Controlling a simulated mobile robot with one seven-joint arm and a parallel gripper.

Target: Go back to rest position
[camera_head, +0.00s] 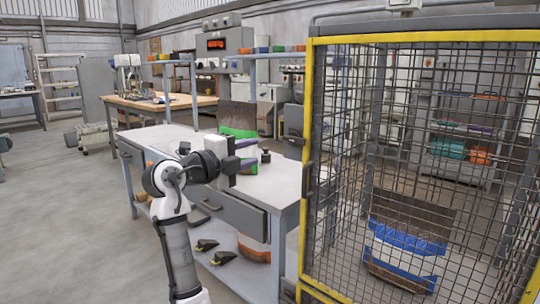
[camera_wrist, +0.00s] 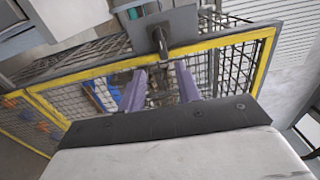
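My gripper (camera_head: 255,152) is at the end of my arm, over the grey-topped workbench (camera_head: 285,180) in the head view. In the wrist view its two purple fingers stand apart with nothing held between them, so my gripper (camera_wrist: 161,82) is open. The wrist view looks past the fingers at the yellow-framed mesh cage (camera_wrist: 262,60). I cannot tell the gap between the gripper and the bench top.
A brown, green and white sack (camera_head: 238,118) stands on the bench behind my gripper. A small black object (camera_head: 265,156) is close by. The mesh cage (camera_head: 420,39) stands right, with a blue-and-white sack (camera_head: 400,258) inside. The floor (camera_head: 60,220) at left is clear.

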